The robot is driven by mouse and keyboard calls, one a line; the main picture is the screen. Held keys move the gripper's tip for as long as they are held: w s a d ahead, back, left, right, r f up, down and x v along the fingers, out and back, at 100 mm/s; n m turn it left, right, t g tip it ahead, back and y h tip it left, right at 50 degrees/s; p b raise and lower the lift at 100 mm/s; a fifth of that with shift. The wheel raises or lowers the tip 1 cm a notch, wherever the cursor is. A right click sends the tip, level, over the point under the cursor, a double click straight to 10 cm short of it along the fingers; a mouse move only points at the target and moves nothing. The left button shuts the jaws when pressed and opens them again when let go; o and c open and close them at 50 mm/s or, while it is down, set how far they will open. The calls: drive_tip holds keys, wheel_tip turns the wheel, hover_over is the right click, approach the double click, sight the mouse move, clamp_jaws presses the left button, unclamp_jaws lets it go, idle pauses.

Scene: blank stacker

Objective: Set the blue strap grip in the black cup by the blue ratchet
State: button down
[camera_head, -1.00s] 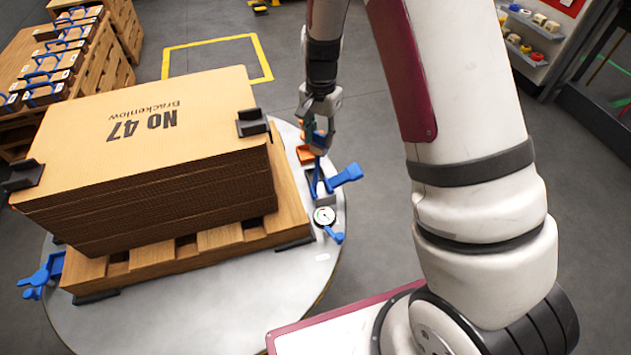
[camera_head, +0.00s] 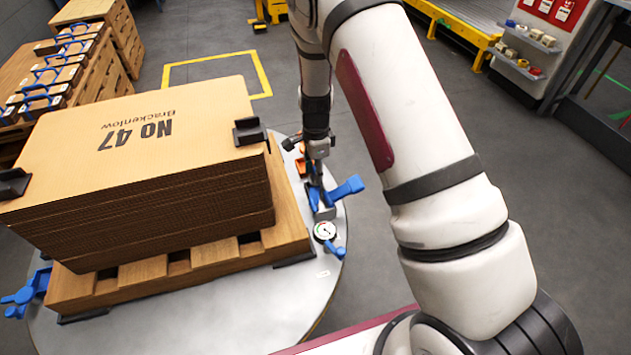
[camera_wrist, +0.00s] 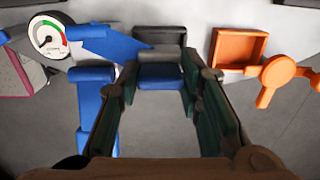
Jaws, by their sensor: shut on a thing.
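The blue strap grip (camera_wrist: 162,77) shows between my fingertips in the wrist view. My gripper (camera_wrist: 160,72) is shut on it. The black cup (camera_wrist: 160,36) lies directly beyond the grip, and the grip overlaps its near edge in the picture. I cannot tell whether the grip is inside it or just above. The blue ratchet (camera_wrist: 112,45) is left of the cup, close to the left finger; its blue lever (camera_head: 347,188) shows in the head view. There my gripper (camera_head: 317,176) points down beside the ratchet, and its fingers hide the cup and grip.
An orange tray (camera_wrist: 240,48) and an orange ring-ended part (camera_wrist: 278,73) are right of the cup. A round dial gauge (camera_head: 325,231) stands near the ratchet. A cardboard stack (camera_head: 140,160) on a wooden pallet (camera_head: 200,255) fills the turntable's left side (camera_head: 260,305).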

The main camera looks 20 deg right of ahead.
drive_tip(key=shift+f+b, duration=0.45)
drive_tip(key=shift+f, duration=1.2)
drive_tip(key=shift+f, duration=0.1)
drive_tip(key=c, duration=1.1)
unclamp_jaws()
drive_tip(key=shift+f, duration=0.1)
